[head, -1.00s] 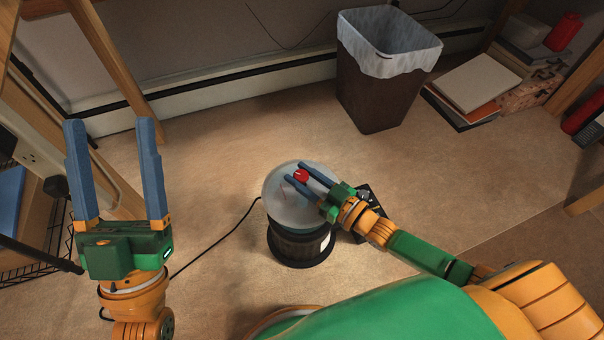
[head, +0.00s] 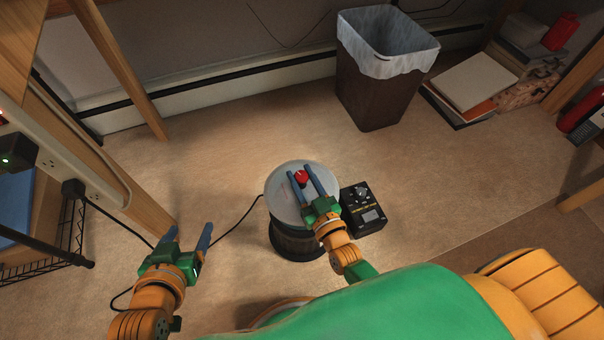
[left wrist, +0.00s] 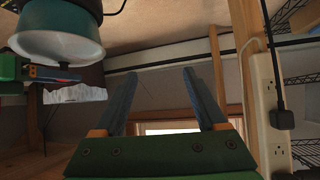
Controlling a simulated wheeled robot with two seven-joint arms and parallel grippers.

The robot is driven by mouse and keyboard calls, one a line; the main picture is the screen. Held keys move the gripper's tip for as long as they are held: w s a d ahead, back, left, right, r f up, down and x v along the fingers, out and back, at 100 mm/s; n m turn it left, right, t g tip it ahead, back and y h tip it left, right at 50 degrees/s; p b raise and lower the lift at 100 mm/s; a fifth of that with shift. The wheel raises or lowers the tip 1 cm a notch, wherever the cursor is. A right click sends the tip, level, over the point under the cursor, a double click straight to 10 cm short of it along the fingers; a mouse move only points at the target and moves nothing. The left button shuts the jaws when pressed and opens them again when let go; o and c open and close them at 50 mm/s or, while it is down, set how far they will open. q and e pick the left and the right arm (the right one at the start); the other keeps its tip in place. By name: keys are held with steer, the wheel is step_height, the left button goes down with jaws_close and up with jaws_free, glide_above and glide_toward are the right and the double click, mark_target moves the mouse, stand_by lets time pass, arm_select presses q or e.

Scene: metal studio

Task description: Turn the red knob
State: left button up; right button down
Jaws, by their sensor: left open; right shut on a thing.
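The red knob (head: 301,177) sits on the pale round top of a dark cylindrical device (head: 284,211) on the floor. My right gripper (head: 301,170) has its blue fingers on either side of the knob, shut on it near the tips. My left gripper (head: 188,229) is open and empty, left of the device and apart from it. In the left wrist view its two blue fingers (left wrist: 159,74) are spread with nothing between them. The device also shows there, inverted, with a teal rim (left wrist: 60,50); its knob is mostly hidden.
A black box with dials (head: 362,208) lies just right of the device. A cable (head: 238,219) runs left from the device. A lined trash bin (head: 385,90) stands behind, books (head: 475,82) at back right. A power strip and wooden legs (head: 120,80) stand left. Floor between is clear.

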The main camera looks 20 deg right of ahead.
arm_select(q)
steer(key=shift+s+a+f+g, duration=0.3)
steer(key=shift+s+f+g, duration=0.4)
steer(key=shift+s+f, duration=0.2)
arm_select(e)
steer(key=shift+m+h, duration=0.6)
steer(key=shift+h, duration=0.3)
steer(key=shift+c, duration=2.1)
jaws_free()
